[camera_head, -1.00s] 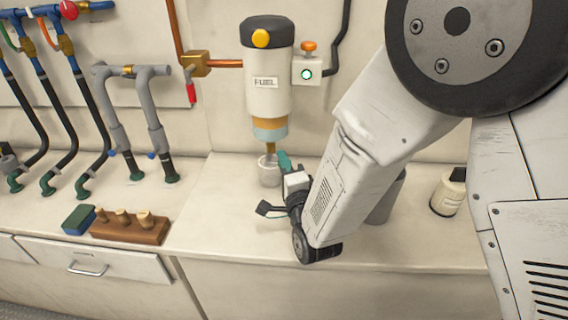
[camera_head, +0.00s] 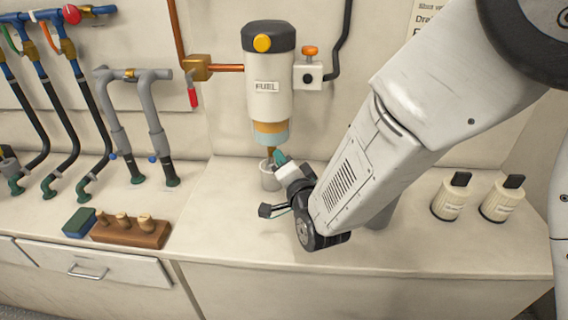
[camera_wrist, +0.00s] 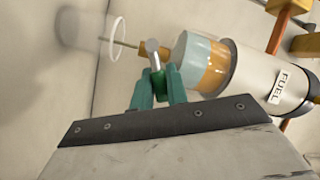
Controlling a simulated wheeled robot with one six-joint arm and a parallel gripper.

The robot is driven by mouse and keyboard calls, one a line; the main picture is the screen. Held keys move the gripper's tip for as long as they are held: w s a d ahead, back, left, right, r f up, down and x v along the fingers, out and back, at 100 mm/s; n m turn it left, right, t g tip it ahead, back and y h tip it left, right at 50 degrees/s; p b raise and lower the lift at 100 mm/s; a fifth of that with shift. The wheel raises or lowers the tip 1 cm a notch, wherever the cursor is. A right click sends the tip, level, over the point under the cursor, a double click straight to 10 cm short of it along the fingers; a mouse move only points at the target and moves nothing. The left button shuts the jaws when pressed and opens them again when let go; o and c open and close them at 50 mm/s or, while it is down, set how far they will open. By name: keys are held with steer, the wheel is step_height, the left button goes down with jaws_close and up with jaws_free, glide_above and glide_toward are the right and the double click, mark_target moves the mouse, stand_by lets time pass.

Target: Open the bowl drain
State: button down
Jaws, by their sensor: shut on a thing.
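The fuel filter (camera_head: 268,85) hangs on the back wall with a blue and amber bowl (camera_head: 270,132) at its bottom. In the wrist view the bowl (camera_wrist: 203,60) lies sideways, with a small brass drain on its end. My gripper (camera_wrist: 156,82) has its green fingers closed around the silver drain knob (camera_wrist: 152,48). In the head view my gripper (camera_head: 281,158) is just below the bowl, beside the clear cup (camera_head: 269,178). The cup's rim (camera_wrist: 119,40) shows in the wrist view. A thin brownish line runs from the drain into it; I cannot tell whether it is spout or liquid.
A switch box (camera_head: 309,76) with an orange knob is right of the filter. A red-handled valve (camera_head: 193,97) is on the left. A plug rack (camera_head: 132,230) and sponge (camera_head: 79,221) lie front left. Two bottles (camera_head: 450,197) stand right. The front middle counter is clear.

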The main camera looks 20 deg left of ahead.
steer(key=shift+n, duration=0.3)
steer(key=c, duration=1.4)
jaws_free()
steer(key=shift+r, duration=0.1)
steer(key=v, duration=0.7)
steer(key=shift+s+d, duration=0.25)
steer(key=shift+s, duration=0.1)
